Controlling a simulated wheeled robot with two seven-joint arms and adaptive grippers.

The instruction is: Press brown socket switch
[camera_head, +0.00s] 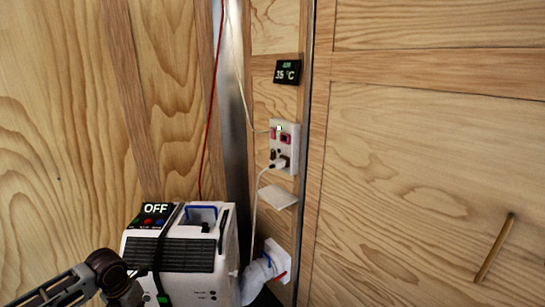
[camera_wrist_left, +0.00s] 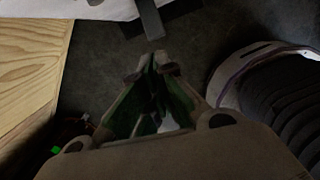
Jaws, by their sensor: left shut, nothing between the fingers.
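The white socket panel (camera_head: 284,146) is fixed upright on the wood wall in the head view. It has reddish switches (camera_head: 286,136) in its upper part, and a small brown part (camera_head: 274,154) shows lower left beside a plugged-in white plug (camera_head: 281,163). The details are too small to tell which part is the brown switch. My left arm comes in at the lower left of the head view, well below and left of the panel. My left gripper (camera_wrist_left: 158,62) is shut and empty in the wrist view, over a dark floor. My right gripper is not in view.
A white machine (camera_head: 180,250) with an "OFF" display (camera_head: 155,209) stands close to my left arm. A white hose (camera_head: 258,276) runs to a wall outlet below the panel. A small white shelf (camera_head: 279,197) juts out under the socket. Cables hang nearby; a temperature display (camera_head: 287,72) is above.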

